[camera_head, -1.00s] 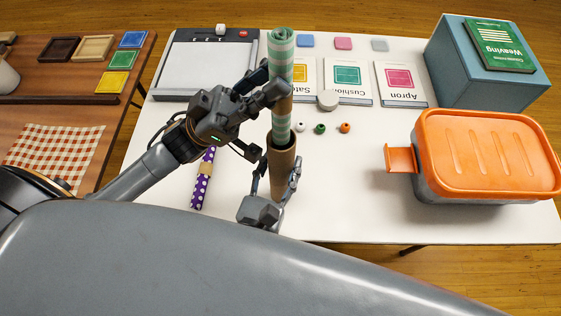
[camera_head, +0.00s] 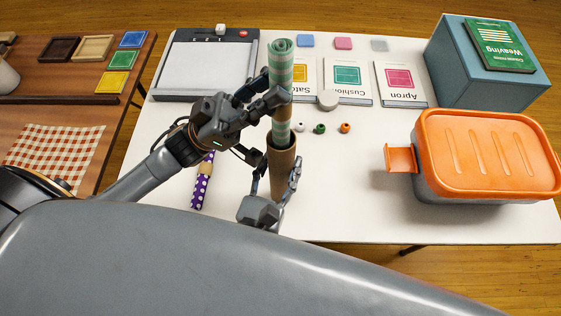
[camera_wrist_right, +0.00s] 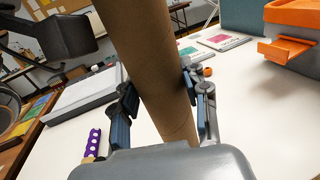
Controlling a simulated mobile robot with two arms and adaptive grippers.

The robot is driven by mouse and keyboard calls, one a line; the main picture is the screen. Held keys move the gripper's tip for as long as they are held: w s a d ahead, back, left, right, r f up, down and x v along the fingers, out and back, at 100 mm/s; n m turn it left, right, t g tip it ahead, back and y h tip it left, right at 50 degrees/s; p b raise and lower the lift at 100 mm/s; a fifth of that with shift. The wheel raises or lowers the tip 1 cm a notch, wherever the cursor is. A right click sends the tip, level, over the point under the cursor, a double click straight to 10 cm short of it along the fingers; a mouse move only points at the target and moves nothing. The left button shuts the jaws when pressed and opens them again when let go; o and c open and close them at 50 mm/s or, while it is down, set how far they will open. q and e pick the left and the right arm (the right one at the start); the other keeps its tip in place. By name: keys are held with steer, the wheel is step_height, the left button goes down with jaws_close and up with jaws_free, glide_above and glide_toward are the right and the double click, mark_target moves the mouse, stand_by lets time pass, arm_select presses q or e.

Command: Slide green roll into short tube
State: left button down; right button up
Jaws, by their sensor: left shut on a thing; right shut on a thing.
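The green striped roll (camera_head: 281,66) stands upright in the head view, with a brown band around its middle. My left gripper (camera_head: 272,103) is shut on the roll near that band. The short brown cardboard tube (camera_head: 281,165) stands upright below it, with its open mouth up. The roll's lower end is at the tube's mouth and appears to be just inside it; its exact depth is hidden. My right gripper (camera_head: 275,190) is shut on the tube's lower part. In the right wrist view the tube (camera_wrist_right: 150,70) stands between the two fingers (camera_wrist_right: 160,110).
A purple dotted roll (camera_head: 202,185) lies on the white table left of the tube. An orange-lidded box (camera_head: 487,155) stands at the right. The table front right of the tube is clear.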

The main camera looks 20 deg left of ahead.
arm_select(q)
steer(key=shift+f, duration=0.25)
steer(key=shift+f, duration=1.1)
